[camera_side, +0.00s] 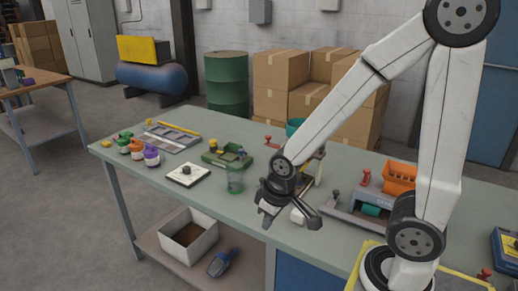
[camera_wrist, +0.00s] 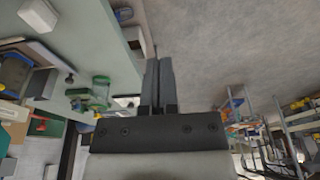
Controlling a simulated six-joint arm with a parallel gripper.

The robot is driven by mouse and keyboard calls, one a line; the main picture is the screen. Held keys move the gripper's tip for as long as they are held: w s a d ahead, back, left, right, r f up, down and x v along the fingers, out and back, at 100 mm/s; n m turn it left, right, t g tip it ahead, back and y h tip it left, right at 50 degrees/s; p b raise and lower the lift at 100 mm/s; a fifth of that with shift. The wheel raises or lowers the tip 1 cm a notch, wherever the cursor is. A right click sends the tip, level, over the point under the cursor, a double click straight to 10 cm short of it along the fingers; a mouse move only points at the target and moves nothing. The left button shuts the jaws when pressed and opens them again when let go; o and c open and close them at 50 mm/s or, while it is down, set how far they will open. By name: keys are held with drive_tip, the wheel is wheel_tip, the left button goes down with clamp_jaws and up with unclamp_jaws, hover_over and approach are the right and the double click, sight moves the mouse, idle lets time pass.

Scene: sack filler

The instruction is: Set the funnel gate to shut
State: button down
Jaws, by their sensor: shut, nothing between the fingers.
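The teal funnel (camera_side: 295,127) stands at the back of the bench in the side view, partly hidden behind my arm. A red-knobbed lever (camera_side: 269,139) shows just left of it. I cannot tell whether that lever belongs to the funnel, and the gate's setting cannot be made out. My gripper (camera_side: 268,218) is in front of the funnel, near the bench's front edge, pointing downward and apart from the funnel. In the wrist view my gripper (camera_wrist: 158,80) has its two fingers together with nothing between them.
The green bench (camera_side: 225,193) holds a clear green cup (camera_side: 235,182) left of my gripper and a white scale (camera_side: 187,175). Paint jars (camera_side: 151,155) stand farther left. A grey fixture (camera_side: 350,212) and an orange bin (camera_side: 399,177) stand to the right.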

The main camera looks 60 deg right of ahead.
drive_tip(key=shift+w, duration=0.1)
drive_tip(key=w+d+g+h, duration=0.1)
drive_tip(key=w+d+h, duration=0.8)
drive_tip(key=w, duration=0.5)
drive_tip(key=w+d+g+h, duration=0.2)
drive_tip(key=w+d+h, duration=0.7)
drive_tip(key=w+d, duration=0.5)
drive_tip(key=shift+w, duration=0.3)
drive_tip(key=shift+d+f, duration=0.15)
drive_tip(key=shift+d, duration=0.1)
drive_tip(key=s+d, duration=0.4)
drive_tip(key=d, duration=0.6)
drive_tip(key=shift+d, duration=0.25)
drive_tip(key=shift+s, duration=0.15)
